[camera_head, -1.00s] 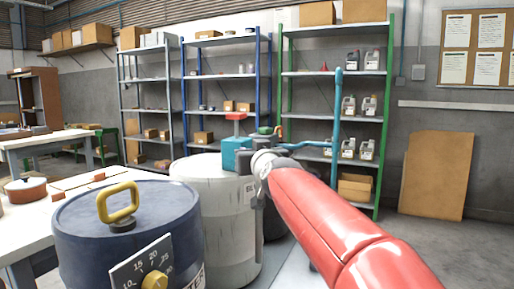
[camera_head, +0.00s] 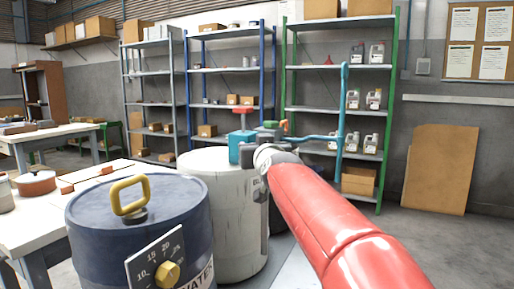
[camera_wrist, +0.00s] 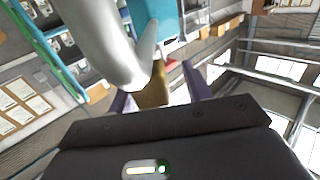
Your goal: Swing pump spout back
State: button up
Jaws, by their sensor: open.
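The pump's teal body (camera_head: 241,149) with a red top handle (camera_head: 242,110) stands over the pale drum (camera_head: 213,215). A light-blue pipe (camera_head: 318,138) runs sideways behind my arm to an upright blue pipe (camera_head: 343,105); I cannot tell whether it belongs to the pump. In the wrist view the teal body (camera_wrist: 170,18) is at the top, and a smooth grey curved part (camera_wrist: 112,45), possibly the spout, is close in front. My gripper (camera_wrist: 157,92) is open, its purple fingers apart below the teal body.
A blue drum (camera_head: 140,228) with a yellow handle and a dial stands in front at left. A white table (camera_head: 45,215) is beside it. Shelves (camera_head: 335,108) stand behind. A brown board (camera_head: 440,170) leans on the wall at right, with open floor before it.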

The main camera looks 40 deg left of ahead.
jog(key=b+v, duration=0.1)
jog(key=v, duration=0.6)
jog(key=shift+s+d, duration=0.2)
jog(key=shift+d, duration=0.15)
